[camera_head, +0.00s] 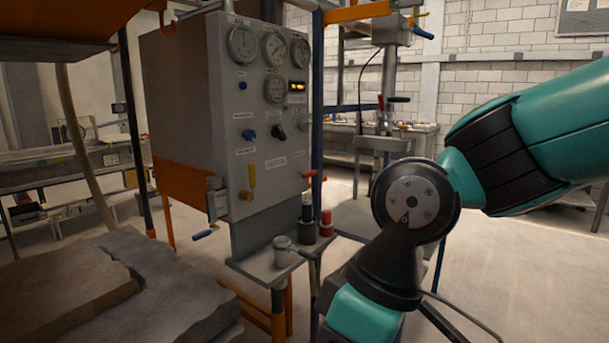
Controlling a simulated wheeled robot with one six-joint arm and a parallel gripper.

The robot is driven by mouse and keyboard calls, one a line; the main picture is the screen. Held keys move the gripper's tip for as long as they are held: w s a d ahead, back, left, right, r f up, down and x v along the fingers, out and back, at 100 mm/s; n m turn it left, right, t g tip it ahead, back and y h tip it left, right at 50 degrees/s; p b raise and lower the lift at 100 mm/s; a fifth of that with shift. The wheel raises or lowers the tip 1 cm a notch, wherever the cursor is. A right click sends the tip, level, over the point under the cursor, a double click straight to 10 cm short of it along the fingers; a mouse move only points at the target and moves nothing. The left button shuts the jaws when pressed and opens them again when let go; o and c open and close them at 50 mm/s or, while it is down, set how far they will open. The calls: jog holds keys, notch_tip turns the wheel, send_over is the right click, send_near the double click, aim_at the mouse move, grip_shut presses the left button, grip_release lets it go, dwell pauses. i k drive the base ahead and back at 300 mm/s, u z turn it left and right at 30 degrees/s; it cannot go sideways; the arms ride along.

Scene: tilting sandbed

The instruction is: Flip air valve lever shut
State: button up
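The grey control box (178,95) stands left of centre, its front panel carrying gauges, knobs and labels too small to read. A yellow lever (252,177) points upward low on the panel front. A red lever (308,175) sticks out sideways at the panel's lower right. A blue-handled lever (205,234) lies roughly level below the box's left side. I cannot tell from the labels which one is the air valve lever. My teal arm crosses the right side in front. My gripper is out of the picture, so its state does not show.
A small shelf (254,267) below the panel holds a metal mug (283,251), a black bottle (306,220) and a red container (326,224). Blue and orange posts frame the box. Open floor (500,262) lies to the right.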

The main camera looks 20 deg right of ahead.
aim_at(251, 166)
jog(key=z, duration=0.05)
jog(key=k, duration=0.65)
jog(key=u, duration=0.45)
jog(key=i, duration=1.55)
jog(key=z, duration=0.1)
